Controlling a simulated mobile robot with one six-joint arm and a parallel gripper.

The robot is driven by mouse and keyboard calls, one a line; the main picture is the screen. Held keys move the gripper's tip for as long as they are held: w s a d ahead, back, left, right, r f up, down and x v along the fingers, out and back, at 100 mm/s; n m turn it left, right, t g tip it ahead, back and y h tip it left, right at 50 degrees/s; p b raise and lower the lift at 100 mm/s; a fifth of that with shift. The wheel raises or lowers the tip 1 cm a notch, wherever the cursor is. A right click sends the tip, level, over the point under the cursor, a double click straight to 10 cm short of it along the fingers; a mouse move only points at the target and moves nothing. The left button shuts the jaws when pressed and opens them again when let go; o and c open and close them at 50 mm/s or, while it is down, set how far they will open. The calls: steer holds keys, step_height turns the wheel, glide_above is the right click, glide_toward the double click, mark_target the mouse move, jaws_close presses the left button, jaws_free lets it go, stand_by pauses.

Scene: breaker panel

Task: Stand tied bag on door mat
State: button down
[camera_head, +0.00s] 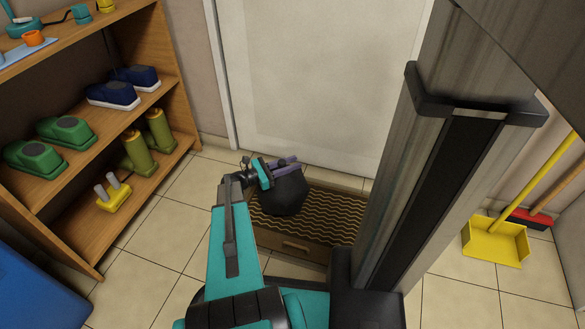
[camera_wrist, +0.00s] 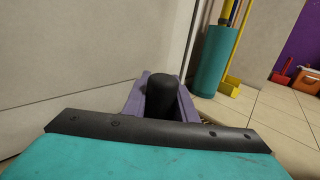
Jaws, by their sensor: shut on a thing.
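A black tied bag (camera_head: 284,193) is at the door mat (camera_head: 325,212), a brown mat with a yellow wavy pattern in front of the white door. The bag looks upright, but I cannot tell whether its base touches the mat. My gripper (camera_head: 286,162) is shut on the top of the bag, with purple fingers on either side of it. In the wrist view the bag's dark neck (camera_wrist: 161,97) sits between the two fingers (camera_wrist: 161,92). The lower part of the bag is hidden in that view.
A wooden shelf (camera_head: 175,95) with green shoes, blue shoes and olive boots stands at the left. A white door (camera_head: 310,70) is behind the mat. A yellow dustpan (camera_head: 494,242) lies at the right. Tiled floor is clear left of the mat.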

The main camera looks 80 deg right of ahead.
steer(key=shift+d, duration=0.1)
steer(key=shift+s+d+f+b, duration=0.1)
steer(key=shift+d+b, duration=0.1)
steer(key=shift+d, duration=0.15)
steer(key=shift+s+d+b, duration=0.1)
steer(key=shift+d+b, duration=0.05)
steer(key=shift+d, duration=0.15)
steer(key=shift+a+f+b, duration=0.1)
steer(key=shift+f+b, duration=0.95)
steer(key=shift+f, duration=0.7)
steer(key=c, duration=1.4)
jaws_free()
steer(key=shift+f, duration=0.1)
steer(key=shift+c, duration=0.2)
steer(key=shift+w+a+r, duration=0.2)
steer(key=shift+w, duration=0.15)
steer(key=p+v, duration=0.4)
steer(key=v, duration=0.7)
steer(key=shift+w, duration=0.15)
